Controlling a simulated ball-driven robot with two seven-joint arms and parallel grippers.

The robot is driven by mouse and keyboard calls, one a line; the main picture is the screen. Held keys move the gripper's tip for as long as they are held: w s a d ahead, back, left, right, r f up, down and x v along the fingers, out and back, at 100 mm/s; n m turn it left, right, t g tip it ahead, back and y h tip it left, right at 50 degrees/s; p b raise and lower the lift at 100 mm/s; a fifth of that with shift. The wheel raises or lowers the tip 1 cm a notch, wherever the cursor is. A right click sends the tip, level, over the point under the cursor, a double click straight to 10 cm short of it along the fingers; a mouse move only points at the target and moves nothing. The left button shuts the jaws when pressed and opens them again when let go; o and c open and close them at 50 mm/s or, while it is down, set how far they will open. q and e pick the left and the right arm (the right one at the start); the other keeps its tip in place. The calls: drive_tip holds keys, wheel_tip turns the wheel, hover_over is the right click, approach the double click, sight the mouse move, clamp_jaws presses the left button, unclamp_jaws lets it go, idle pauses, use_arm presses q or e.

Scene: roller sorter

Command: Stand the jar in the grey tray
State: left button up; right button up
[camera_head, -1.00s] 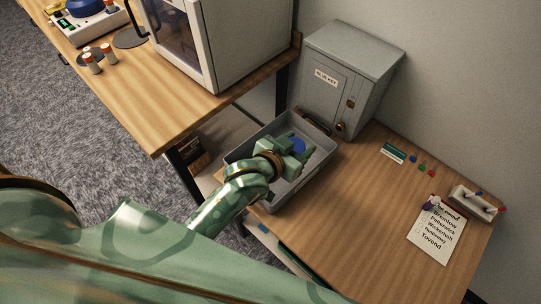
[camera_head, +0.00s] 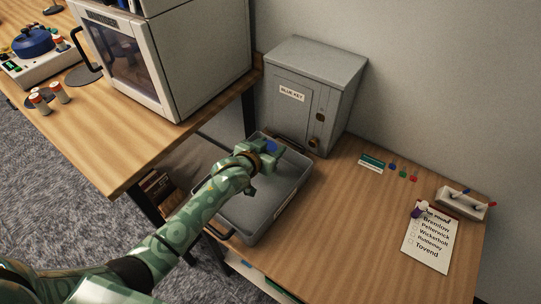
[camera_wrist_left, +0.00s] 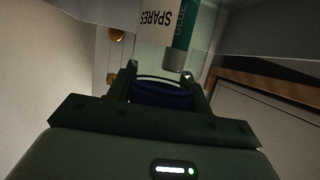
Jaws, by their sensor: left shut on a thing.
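The grey tray (camera_head: 258,232) sits at the left end of the lower wooden table, and most of its floor is bare. My left gripper (camera_head: 268,153) is over the far end of the tray, shut on the jar. In the left wrist view, a dark blue rounded part of the jar (camera_wrist_left: 162,96) lies between the fingers (camera_wrist_left: 165,88). My right gripper is out of view.
A grey cabinet (camera_head: 307,90) marked BLUE KEY stands close behind the tray. A higher table with a large box-shaped machine (camera_head: 130,60) is at the left. A list (camera_head: 428,240), a holder (camera_head: 463,203) and small coloured pieces lie to the right. The table's middle is clear.

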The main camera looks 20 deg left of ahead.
use_arm(q)
wheel_tip(320, 180, down, 3)
drive_tip(key=shift+f+b, duration=0.15)
drive_tip(key=shift+b, duration=0.4)
drive_tip(key=shift+r, duration=0.2)
drive_tip(key=shift+c, duration=0.4)
drive_tip(key=shift+f, duration=0.15)
drive_tip(key=o, duration=1.2)
drive_tip(key=shift+c, duration=0.2)
